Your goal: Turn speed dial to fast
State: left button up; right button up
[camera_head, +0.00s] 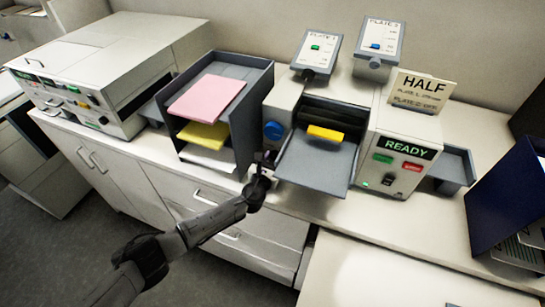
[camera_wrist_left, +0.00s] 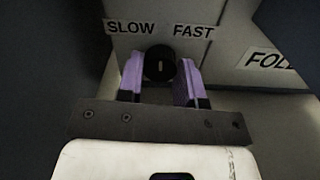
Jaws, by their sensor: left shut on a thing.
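The speed dial (camera_wrist_left: 160,64) is a round black knob with a short pale mark, seen in the left wrist view. The mark stands about upright in that view, between the SLOW label (camera_wrist_left: 130,27) and the FAST label (camera_wrist_left: 193,31) above it. My left gripper (camera_wrist_left: 160,75) has its purple finger pads on both sides of the dial and is shut on it. In the head view my left gripper (camera_head: 264,160) is at the lower left front of the machine (camera_head: 283,100), and the dial is hidden there. My right gripper is not in view.
A grey feed tray (camera_head: 315,163) juts out close to the right of my left gripper. A rack (camera_head: 243,125) with pink, yellow and white paper stands to the left. A blue knob (camera_head: 273,131) is above. A FOLD-like label (camera_wrist_left: 270,60), cut off, shows in the wrist view.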

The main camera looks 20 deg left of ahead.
pick_arm(q)
jog(key=o, duration=0.9)
jog(key=shift+s, duration=0.3)
jog(key=s+p, duration=0.1)
jog(key=s, duration=1)
jog(key=shift+s+p, duration=0.15)
jog(key=shift+p, duration=0.15)
jog(key=shift+s, duration=0.95)
